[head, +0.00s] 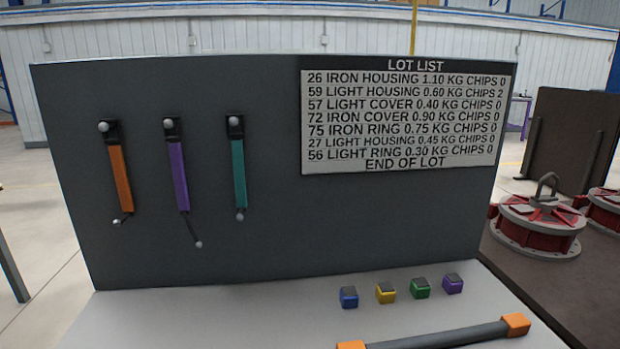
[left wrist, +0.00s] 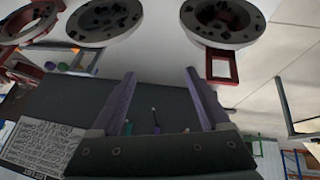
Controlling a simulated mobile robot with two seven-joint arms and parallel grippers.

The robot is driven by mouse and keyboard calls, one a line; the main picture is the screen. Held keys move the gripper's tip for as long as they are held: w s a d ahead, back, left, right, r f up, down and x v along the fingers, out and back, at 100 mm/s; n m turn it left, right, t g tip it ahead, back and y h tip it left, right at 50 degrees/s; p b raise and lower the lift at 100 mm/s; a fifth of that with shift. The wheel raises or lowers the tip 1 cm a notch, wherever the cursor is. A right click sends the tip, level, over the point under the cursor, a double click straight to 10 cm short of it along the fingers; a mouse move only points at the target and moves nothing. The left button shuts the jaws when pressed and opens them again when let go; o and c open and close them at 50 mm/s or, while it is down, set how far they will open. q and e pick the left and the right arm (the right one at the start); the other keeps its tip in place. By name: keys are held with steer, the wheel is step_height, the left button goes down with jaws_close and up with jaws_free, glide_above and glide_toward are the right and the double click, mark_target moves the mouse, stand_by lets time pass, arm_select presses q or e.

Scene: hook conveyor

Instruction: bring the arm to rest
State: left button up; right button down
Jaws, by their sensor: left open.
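My left gripper (left wrist: 160,74) shows in the left wrist view, with its two purple-grey fingers spread wide apart. Nothing is between the fingers. The dark upright panel (head: 200,260) fills the middle of the head view, and it shows behind the fingers in the left wrist view (left wrist: 75,96). No gripper shows in the head view, and my right gripper is in neither view.
Orange (head: 120,178), purple (head: 179,176) and teal (head: 239,172) strips hang on the panel beside a lot list (head: 400,115). Several coloured blocks (head: 385,292) and an orange-ended bar (head: 440,340) are below. Round grey parts (left wrist: 105,18) show in the left wrist view.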

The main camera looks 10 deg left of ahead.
arm_select(q)
steer(key=s+a+m+g+y, duration=0.2)
steer(key=s+m+y, duration=0.2)
steer(key=s+m, duration=0.5)
steer(key=d+f+n+h, duration=0.1)
steer(key=d+n+h, duration=0.3)
steer(key=d, duration=0.7)
step_height(320, 180, up, 39)
steer(key=p, duration=4)
steer(key=shift+s+a+r+m+g+p, duration=0.2)
steer(key=shift+s+a+m+g+p, duration=0.15)
steer(key=shift+a+g, duration=0.1)
